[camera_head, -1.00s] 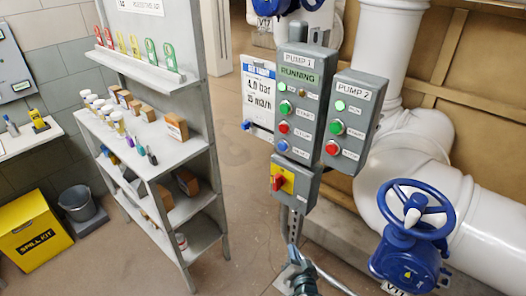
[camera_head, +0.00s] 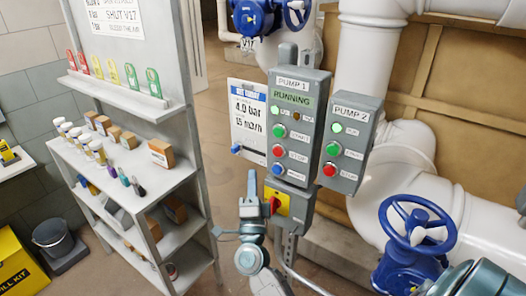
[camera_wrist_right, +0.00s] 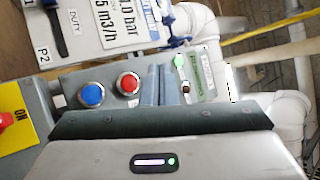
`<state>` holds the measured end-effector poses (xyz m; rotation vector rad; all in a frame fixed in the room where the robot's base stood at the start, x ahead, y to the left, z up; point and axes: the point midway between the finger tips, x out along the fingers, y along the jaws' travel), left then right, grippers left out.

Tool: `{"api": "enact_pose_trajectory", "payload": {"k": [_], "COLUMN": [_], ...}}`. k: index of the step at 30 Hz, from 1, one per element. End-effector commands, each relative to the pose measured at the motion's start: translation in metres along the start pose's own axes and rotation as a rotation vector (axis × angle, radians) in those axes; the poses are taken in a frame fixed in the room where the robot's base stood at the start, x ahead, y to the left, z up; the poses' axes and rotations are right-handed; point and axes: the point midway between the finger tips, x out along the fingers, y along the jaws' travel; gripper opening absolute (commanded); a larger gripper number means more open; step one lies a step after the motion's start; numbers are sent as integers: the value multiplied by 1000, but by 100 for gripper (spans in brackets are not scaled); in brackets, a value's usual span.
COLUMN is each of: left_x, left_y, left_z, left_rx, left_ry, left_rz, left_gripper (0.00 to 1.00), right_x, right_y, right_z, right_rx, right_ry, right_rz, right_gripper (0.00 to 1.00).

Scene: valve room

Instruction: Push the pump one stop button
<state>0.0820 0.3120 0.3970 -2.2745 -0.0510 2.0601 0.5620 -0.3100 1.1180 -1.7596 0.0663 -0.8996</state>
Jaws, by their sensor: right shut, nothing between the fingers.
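The grey pump 1 panel (camera_head: 297,125) shows RUNNING on its display. Its red stop button (camera_head: 277,150) sits between a green button (camera_head: 279,130) above and a blue button (camera_head: 278,170) below. The stop button also shows in the right wrist view (camera_wrist_right: 129,82), beside the blue button (camera_wrist_right: 92,95). My right gripper (camera_head: 252,174) is shut and empty, upright in the picture, just left of the panel's lower part. In the right wrist view its closed fingers (camera_wrist_right: 161,84) appear right beside the red button, without visible contact. My left gripper is not in view.
The pump 2 panel (camera_head: 348,142) with green and red buttons adjoins on the right. A yellow plate with a red switch (camera_head: 275,206) is below. A white notice (camera_head: 248,118) hangs behind left. A shelf unit (camera_head: 140,177) stands left; a blue valve wheel (camera_head: 417,222) is right.

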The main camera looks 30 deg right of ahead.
Motion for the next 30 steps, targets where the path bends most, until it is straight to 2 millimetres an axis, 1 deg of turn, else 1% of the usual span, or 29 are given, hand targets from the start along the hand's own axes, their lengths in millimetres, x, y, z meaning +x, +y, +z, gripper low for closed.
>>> {"api": "enact_pose_trajectory", "payload": {"k": [4,14,17,21,30], "left_x": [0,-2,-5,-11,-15], "left_y": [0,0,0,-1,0], "left_z": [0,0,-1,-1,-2], "left_rx": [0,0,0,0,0], "left_ry": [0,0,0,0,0], "left_rz": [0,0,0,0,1], "left_gripper": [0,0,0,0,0], "right_x": [1,4,10,25,51], "right_y": [-2,0,4,13,34], "right_z": [-1,-3,-7,-18,-37], "right_rx": [6,3,2,-1,1], "right_ry": [5,2,1,1,1], "right_rz": [-3,-3,-4,-5,-3], "right_gripper": [0,0,0,0,0]}}
